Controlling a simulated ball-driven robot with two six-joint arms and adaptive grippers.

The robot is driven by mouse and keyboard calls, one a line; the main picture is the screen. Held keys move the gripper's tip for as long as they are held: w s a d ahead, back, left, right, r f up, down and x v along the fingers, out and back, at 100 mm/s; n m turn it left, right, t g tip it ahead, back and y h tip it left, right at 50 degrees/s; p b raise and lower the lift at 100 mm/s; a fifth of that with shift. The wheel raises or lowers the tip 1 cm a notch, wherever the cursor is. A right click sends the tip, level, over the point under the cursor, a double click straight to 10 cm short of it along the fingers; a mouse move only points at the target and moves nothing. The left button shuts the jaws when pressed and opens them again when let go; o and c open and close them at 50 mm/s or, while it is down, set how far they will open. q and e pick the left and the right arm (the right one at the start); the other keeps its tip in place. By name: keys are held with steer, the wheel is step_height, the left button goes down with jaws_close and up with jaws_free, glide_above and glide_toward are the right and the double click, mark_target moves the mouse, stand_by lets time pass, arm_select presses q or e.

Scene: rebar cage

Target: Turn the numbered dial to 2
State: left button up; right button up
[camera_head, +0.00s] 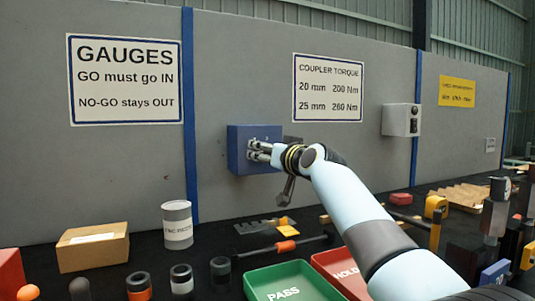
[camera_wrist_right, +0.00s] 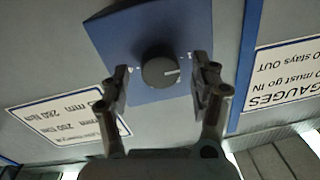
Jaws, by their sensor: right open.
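The numbered dial is a round black knob (camera_wrist_right: 160,72) with a white pointer line, on a blue box (camera_wrist_right: 135,35) in the right wrist view. That view is upside down, and the pointer points to the picture's right. Small white marks beside the knob are too small or covered to read. In the head view the blue box (camera_head: 237,163) is fixed to the grey wall, and my right gripper hides the knob. My right gripper (camera_head: 258,151) is open, one finger on each side of the knob with gaps visible. My left gripper is not in view.
A grey box (camera_head: 400,119) is on the wall to the right. Below stand a cardboard box (camera_head: 92,247), a grey can (camera_head: 177,224), a green PASS tray (camera_head: 292,283) and a red HOLD tray (camera_head: 342,272). The wall around the blue box is mostly clear.

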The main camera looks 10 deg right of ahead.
steer(key=c, duration=1.2)
steer(key=shift+m, duration=0.3)
steer(key=m+p, duration=0.4)
steer(key=m, duration=0.7)
steer(key=shift+f+t+p, duration=0.1)
steer(key=shift+t+p, duration=0.25)
steer(key=shift+t, duration=0.05)
steer(key=shift+m, duration=0.3)
steer(key=o, duration=1.2)
